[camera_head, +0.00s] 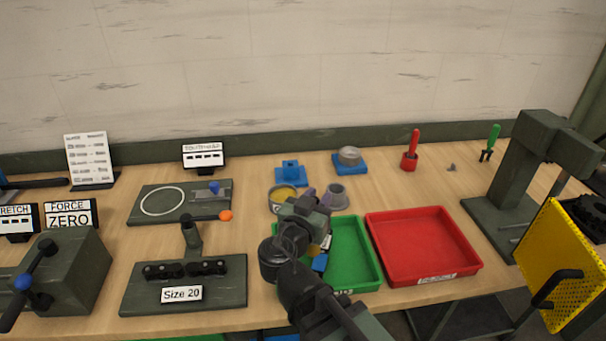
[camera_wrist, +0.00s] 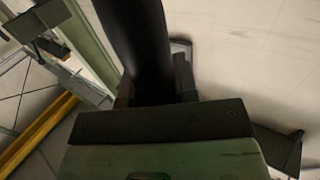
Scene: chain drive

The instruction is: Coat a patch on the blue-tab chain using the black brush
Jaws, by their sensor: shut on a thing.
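My gripper (camera_wrist: 155,88) is shut on a thick black round handle, which I take to be the black brush (camera_wrist: 137,35); its bristle end is not in the wrist view. In the head view my arm hides most of the grip, above the green tray's left side. A small blue piece (camera_head: 320,262) shows beside my arm at the green tray (camera_head: 372,276); it may be the blue tab of a chain, but the chain itself is not clearly seen. A round pot (camera_head: 284,193) with yellow contents stands just behind my arm.
An empty red tray (camera_head: 425,245) lies right of the green one. The Size 20 plate (camera_head: 135,297) with black links is at left. A grey holder (camera_head: 336,196), a blue-based can (camera_head: 349,157) and red tool (camera_head: 413,148) stand behind. A dark press (camera_head: 512,165) and yellow guard (camera_head: 560,265) are right.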

